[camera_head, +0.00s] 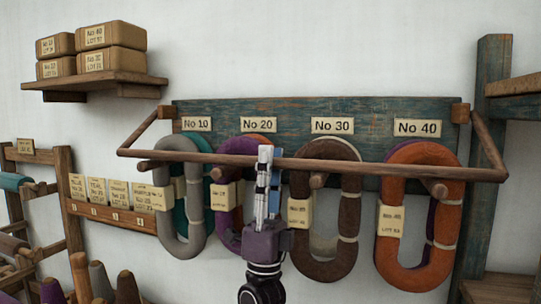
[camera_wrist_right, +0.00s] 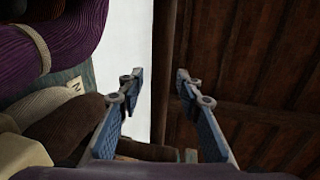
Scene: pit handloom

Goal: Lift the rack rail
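The rack rail (camera_head: 350,166) is a long brown wooden bar. It runs level in front of several looped hanks, with its ends joined to side arms on the green back board. My right gripper (camera_head: 268,165) points up at the rail, left of its middle. A finger crosses in front of the bar and the tips stand above it. In the right wrist view the gripper (camera_wrist_right: 156,85) has its fingers apart. A dark brown strip (camera_wrist_right: 163,60) shows between them; I cannot tell whether it is the rail or a beam beyond. My left gripper is not in view.
A purple hank (camera_head: 229,190) and a brown hank (camera_head: 324,245) hang close beside my right gripper. An orange hank (camera_head: 428,275) hangs at the right, a grey one (camera_head: 168,165) at the left. A shelf (camera_head: 95,83) holds boxes above left. Yarn cones stand below left.

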